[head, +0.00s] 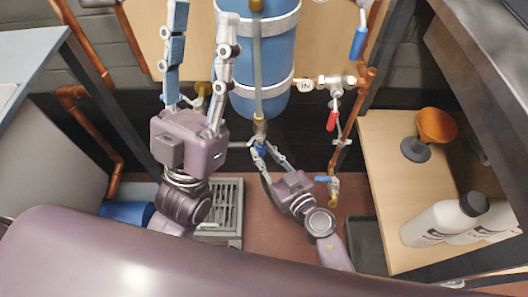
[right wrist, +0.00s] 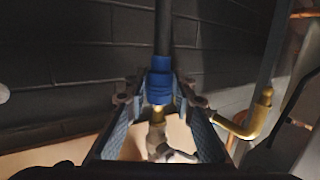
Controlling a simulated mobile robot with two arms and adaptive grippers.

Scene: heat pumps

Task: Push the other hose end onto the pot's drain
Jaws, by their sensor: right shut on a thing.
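The pot is the blue cylinder (head: 262,85) with pale bands, mounted upright at centre. A grey upright tube (head: 257,70) with a brass fitting at its lower end shows in front of it. My right gripper (head: 262,152) is below the pot, shut on a blue hose end. In the right wrist view the blue hose end (right wrist: 159,82) sits between the fingers, with dark hose (right wrist: 163,30) above it. A brass fitting (right wrist: 157,110) is in line below it; I cannot tell how far they overlap. My left gripper (head: 204,12) is open and empty, left of the pot.
A valve with a red lever (head: 331,120) and copper pipes stand right of the pot. A wooden shelf (head: 385,195) holds an orange funnel (head: 436,126) and white bottles (head: 440,222). A floor grate (head: 228,205) and a blue container (head: 127,212) lie lower left.

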